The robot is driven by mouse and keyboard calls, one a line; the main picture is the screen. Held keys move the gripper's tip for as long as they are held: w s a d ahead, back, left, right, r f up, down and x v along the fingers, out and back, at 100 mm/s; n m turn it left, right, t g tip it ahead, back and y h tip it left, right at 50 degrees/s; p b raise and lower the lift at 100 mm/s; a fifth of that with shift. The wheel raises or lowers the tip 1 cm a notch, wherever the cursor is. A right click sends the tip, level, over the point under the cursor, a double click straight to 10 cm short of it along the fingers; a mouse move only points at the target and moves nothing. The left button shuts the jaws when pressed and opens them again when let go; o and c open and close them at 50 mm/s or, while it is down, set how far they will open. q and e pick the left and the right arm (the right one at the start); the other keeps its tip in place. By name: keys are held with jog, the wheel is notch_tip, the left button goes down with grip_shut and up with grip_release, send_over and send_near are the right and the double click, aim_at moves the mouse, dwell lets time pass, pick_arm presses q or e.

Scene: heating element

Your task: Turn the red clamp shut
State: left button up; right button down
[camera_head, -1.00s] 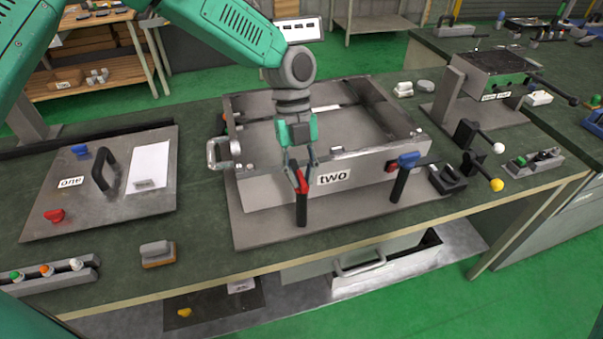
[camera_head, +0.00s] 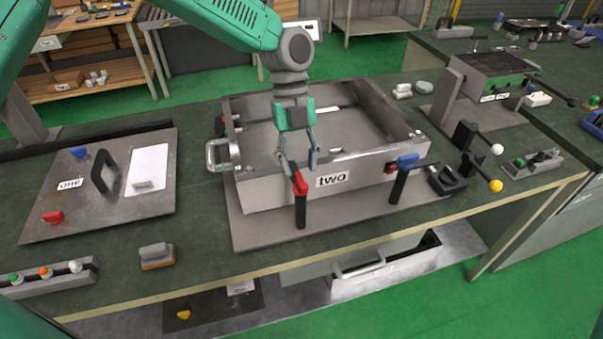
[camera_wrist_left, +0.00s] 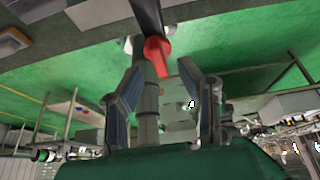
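The red clamp (camera_head: 299,184) is on the front wall of the grey box labelled "two" (camera_head: 255,190), left of the label. Its dark handle (camera_head: 301,212) hangs down in front of the wall. My left gripper (camera_head: 300,164) is open and empty, with its fingertips just above and behind the red clamp. In the left wrist view the red clamp (camera_wrist_left: 157,50) shows beyond the gap between the open fingers (camera_wrist_left: 165,75), with the dark handle (camera_wrist_left: 148,15) reaching to the top edge. Whether a finger touches the clamp I cannot tell. My right gripper is not in view.
A blue clamp (camera_head: 407,161) with a dark handle is on the same wall, to the right. A metal side handle (camera_head: 221,155) sticks out at the box's left. A flat plate (camera_head: 110,208) labelled "one" lies at left. Yellow- and white-tipped levers (camera_head: 496,185) stand at right.

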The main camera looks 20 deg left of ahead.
pick_arm(q)
jog(key=v, duration=0.9)
jog(key=shift+f, duration=0.1)
